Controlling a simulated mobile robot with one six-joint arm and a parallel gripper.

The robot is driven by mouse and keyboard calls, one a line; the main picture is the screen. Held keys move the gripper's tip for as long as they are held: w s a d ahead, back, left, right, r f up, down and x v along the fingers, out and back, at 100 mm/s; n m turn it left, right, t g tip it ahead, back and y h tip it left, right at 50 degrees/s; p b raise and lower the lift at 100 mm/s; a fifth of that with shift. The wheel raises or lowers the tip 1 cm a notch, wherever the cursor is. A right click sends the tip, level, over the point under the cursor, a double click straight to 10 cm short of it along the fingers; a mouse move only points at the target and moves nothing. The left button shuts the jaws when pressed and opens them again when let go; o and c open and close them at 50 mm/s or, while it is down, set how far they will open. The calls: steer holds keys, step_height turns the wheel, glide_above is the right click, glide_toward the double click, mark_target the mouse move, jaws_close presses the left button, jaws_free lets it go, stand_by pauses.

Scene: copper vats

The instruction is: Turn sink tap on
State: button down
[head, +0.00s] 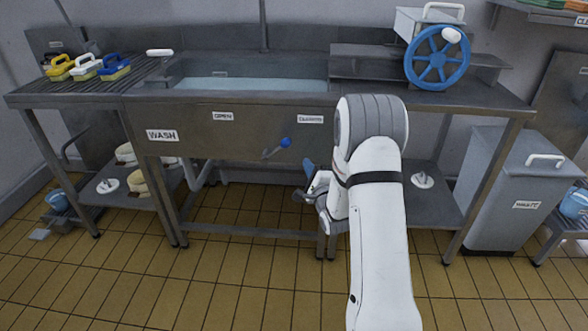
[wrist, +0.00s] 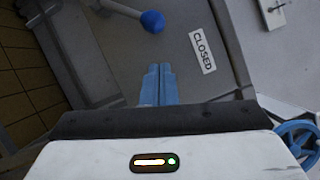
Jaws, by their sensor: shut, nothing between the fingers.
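The sink tap lever is a short grey handle with a blue ball knob (head: 286,142) on the steel sink's front panel. It slants up to the right, with the knob on the CLOSED label's side. The CLOSED label (head: 311,119) is above and right of the knob, and the OPEN label (head: 222,116) is further left. My gripper (head: 308,166) is below and right of the knob, apart from it in the head view. In the wrist view its blue fingers (wrist: 157,82) are together and empty, with the knob (wrist: 152,21) beyond their tips and the CLOSED label (wrist: 202,52) to the right.
The sink basin (head: 250,84) holds water. A blue handwheel (head: 437,57) stands on the counter at right. Several brushes (head: 87,66) lie on the left rack. A grey waste bin (head: 505,190) stands at right. Table legs and a lower shelf (head: 430,195) are under the counter.

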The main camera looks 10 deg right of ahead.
step_height(320, 180, down, 8)
steer(key=s+d+m+t+y+b, duration=0.1)
steer(key=s+m+t+b, duration=0.1)
steer(key=m+t+b, duration=0.1)
steer(key=shift+m, duration=0.5)
steer(key=shift+r, duration=0.1)
steer(key=b, duration=0.2)
glide_toward(279, 149)
steer(key=w+d, duration=0.4)
steer(key=d, duration=0.1)
steer(key=shift+w+a+r+b, duration=0.25)
steer(key=shift+w+a+r, duration=0.2)
steer(key=shift+r, duration=0.25)
steer(key=shift+w+a+r+b, duration=0.2)
steer(key=shift+w+a+r, duration=0.25)
steer(key=shift+r, duration=0.25)
